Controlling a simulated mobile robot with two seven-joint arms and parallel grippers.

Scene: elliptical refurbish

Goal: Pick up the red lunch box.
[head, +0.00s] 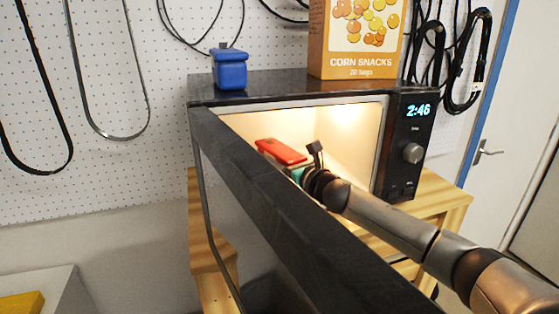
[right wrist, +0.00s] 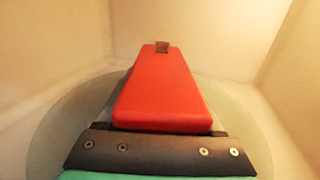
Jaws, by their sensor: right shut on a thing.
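The red lunch box (head: 281,151) is inside the lit microwave (head: 286,86), whose door (head: 290,220) stands open toward me. My right gripper (head: 300,172) reaches into the microwave past the door and is shut on the near end of the lunch box. In the right wrist view the red lunch box (right wrist: 163,88) lies lengthwise ahead, with a small dark piece at its far end. My left gripper is not in view.
A blue container (head: 230,70) and a corn snacks box (head: 357,40) stand on top of the microwave. The microwave sits on a wooden table (head: 440,200). The open door lies close along my right arm. Cables hang on the pegboard wall behind.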

